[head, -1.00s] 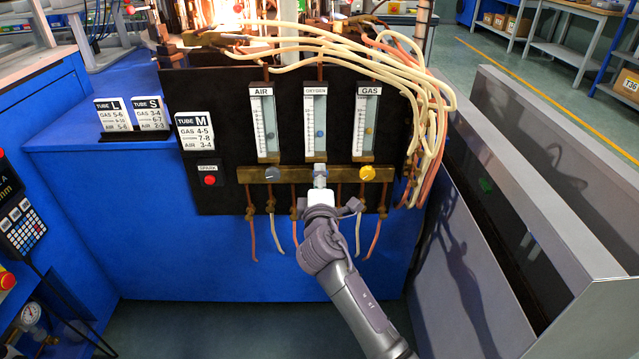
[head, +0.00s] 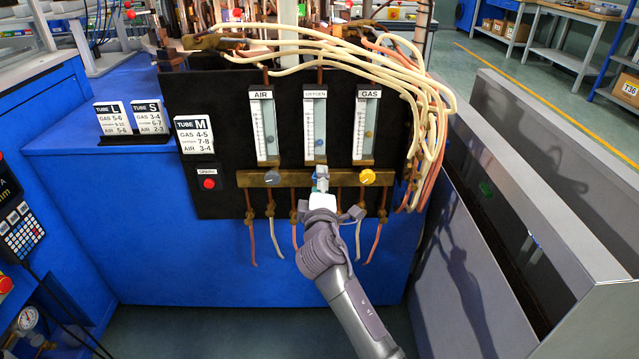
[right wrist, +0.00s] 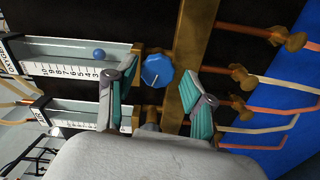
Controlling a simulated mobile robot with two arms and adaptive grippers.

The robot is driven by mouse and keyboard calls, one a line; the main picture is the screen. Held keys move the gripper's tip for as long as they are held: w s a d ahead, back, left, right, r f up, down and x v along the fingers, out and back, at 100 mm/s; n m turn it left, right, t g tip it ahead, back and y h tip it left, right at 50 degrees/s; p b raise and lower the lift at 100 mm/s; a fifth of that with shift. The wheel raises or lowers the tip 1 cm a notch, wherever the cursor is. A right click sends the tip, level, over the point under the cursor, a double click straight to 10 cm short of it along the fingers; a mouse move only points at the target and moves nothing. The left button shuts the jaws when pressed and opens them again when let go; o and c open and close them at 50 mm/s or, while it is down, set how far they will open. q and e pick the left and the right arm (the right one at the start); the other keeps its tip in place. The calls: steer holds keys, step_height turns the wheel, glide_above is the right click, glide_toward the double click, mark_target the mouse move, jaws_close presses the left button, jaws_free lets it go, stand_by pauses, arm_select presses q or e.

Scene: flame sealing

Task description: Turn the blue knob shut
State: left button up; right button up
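The blue knob (right wrist: 157,70) sits on the brass bar (right wrist: 195,45) below the oxygen tube and shows a small white mark. My right gripper (right wrist: 158,75) is open, with one teal-padded finger on each side of the knob and a visible gap to each. In the head view my right gripper (head: 322,173) points up at the bar under the oxygen gauge (head: 315,125) and largely hides the knob. The blue float ball (right wrist: 98,54) sits low in the oxygen tube. My left gripper is in neither view.
Hoses (head: 430,110) hang at the panel's right. Several thin pipes drop below the bar. A grey metal bin (head: 500,200) stands at the right.

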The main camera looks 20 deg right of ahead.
stand_by(0.3)
steer(key=v, duration=1.2)
steer(key=shift+r, duration=0.1)
